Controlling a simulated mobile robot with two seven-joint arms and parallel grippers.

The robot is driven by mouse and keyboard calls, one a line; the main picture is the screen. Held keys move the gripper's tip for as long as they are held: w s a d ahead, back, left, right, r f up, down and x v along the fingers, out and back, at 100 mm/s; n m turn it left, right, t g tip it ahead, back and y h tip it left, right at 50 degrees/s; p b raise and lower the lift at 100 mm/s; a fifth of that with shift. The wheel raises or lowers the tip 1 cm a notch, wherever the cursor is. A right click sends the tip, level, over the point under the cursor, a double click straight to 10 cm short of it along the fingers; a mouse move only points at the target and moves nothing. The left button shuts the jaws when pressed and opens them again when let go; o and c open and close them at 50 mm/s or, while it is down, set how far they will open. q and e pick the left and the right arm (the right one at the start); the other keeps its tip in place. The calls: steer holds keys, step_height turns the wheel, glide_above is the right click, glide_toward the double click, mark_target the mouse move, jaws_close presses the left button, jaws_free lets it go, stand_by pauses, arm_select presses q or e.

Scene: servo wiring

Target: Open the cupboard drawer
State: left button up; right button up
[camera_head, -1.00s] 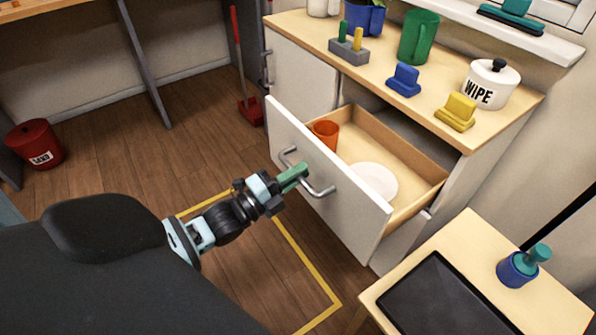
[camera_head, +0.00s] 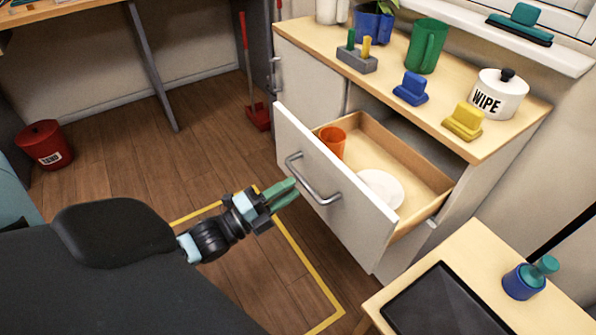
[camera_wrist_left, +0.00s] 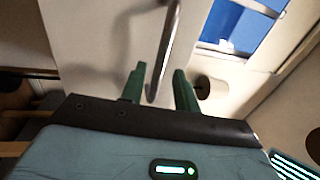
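The cupboard drawer (camera_head: 345,212) stands pulled out, with its inside showing in the head view. An orange cup (camera_head: 332,141) and a white plate (camera_head: 381,188) are in it. Its grey bar handle (camera_head: 315,185) is on the white front. My left gripper (camera_head: 286,192) is just left of the handle and apart from it. Its two green fingers are spread and hold nothing. In the left wrist view the open fingers (camera_wrist_left: 160,85) point at the white front, with the handle (camera_wrist_left: 165,48) just beyond, between them in the picture. My right gripper is out of view.
The cupboard top (camera_head: 437,124) holds a green mug, a white WIPE pot and several coloured blocks. A small table (camera_head: 470,250) with a dark tablet (camera_head: 440,302) stands at the lower right.

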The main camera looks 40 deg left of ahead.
arm_select(q)
steer(key=v, duration=0.3)
steer(key=shift+s, duration=0.1)
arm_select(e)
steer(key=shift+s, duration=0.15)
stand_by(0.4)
